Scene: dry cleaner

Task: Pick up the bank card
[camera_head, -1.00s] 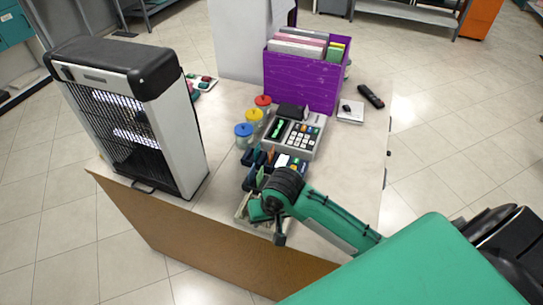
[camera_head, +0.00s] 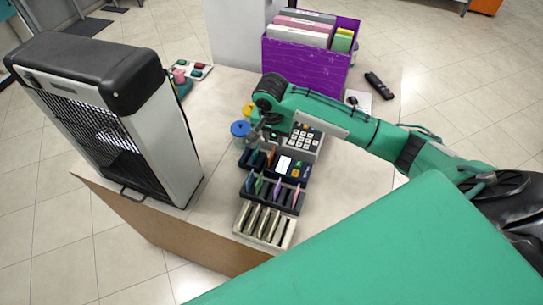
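Several thin upright cards stand in slotted holders near the front of the counter. One black holder (camera_head: 296,205) has coloured cards, and another dark holder (camera_head: 246,160) behind it has an orange-edged card. A pale tray (camera_head: 240,228) at the front edge holds several pale cards. I cannot tell which one is the bank card. My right gripper (camera_head: 254,134) points down behind the rear dark holder, beside the blue-lidded jar. Its fingers are small and partly merged with the things behind, so their opening is unclear. My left gripper is out of view.
A cash register (camera_head: 304,138) and jars with blue (camera_head: 240,128) and yellow lids stand behind. A purple file box (camera_head: 305,68) is farther back. A large black and white heater-like unit (camera_head: 160,140) stands left.

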